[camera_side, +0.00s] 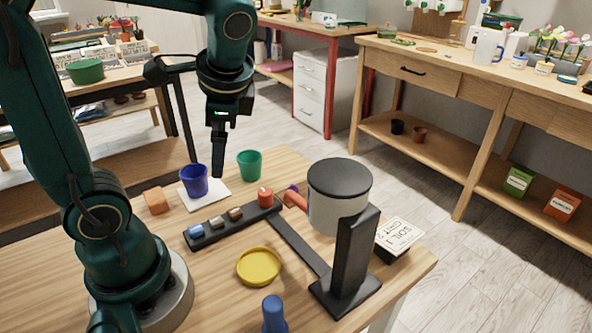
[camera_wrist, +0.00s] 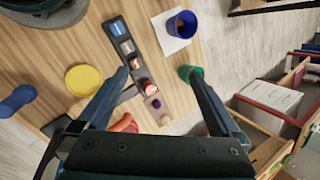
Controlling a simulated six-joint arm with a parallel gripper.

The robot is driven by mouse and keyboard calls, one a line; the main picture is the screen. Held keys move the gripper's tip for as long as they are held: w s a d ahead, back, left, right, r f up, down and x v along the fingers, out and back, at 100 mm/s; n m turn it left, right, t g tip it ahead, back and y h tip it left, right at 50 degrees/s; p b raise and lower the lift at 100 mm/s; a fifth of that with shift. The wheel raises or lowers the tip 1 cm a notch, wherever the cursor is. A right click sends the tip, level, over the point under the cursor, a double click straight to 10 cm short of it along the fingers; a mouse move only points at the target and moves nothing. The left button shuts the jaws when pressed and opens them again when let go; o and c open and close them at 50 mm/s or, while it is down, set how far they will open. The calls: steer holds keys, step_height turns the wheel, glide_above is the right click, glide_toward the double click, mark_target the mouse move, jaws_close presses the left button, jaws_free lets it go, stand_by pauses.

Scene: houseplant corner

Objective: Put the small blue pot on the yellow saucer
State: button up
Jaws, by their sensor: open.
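The small blue pot (camera_side: 194,184) stands upright on a white square sheet (camera_side: 217,193) on the wooden table. It also shows near the top of the wrist view (camera_wrist: 181,26). The yellow saucer (camera_side: 259,268) lies flat and empty nearer the front of the table; it is at the left in the wrist view (camera_wrist: 82,81). My gripper (camera_side: 218,172) hangs fingers down above the table, near the blue pot in the side view but not touching it. In the wrist view its fingers (camera_wrist: 158,78) are spread wide with nothing held between them.
A green pot (camera_side: 250,164) stands right of the blue one. A black tray (camera_side: 220,224) of small items lies between blue pot and saucer. A dark stand with a grey canister (camera_side: 337,205) rises right of the saucer. An orange block (camera_side: 155,200) and blue bottle-like object (camera_side: 273,316) stand nearby.

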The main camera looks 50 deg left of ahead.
mark_target(206, 175)
steer(key=a+f+m+g+y, duration=0.1)
steer(key=a+f+g, duration=0.1)
steer(key=a+f, duration=0.1)
steer(key=w+a+f+m+g+y, duration=0.1)
steer(key=a+f+g, duration=0.2)
steer(key=a+f, duration=0.1)
steer(key=a+f+m+g+y, duration=0.1)
steer(key=a+f+g, duration=0.2)
steer(key=f, duration=0.2)
steer(key=shift+w+a+f+m+y, duration=0.15)
steer(key=shift+w+a+m+y, duration=0.15)
steer(key=shift+a+y, duration=0.1)
steer(key=shift+s+a+f+g, duration=0.15)
steer(key=shift+s+f+g, duration=0.25)
steer(key=shift+s, duration=0.05)
steer(key=shift+x, duration=2.3)
steer(key=shift+w, duration=0.1)
steer(key=c, duration=1.5)
steer(key=shift+r, duration=0.1)
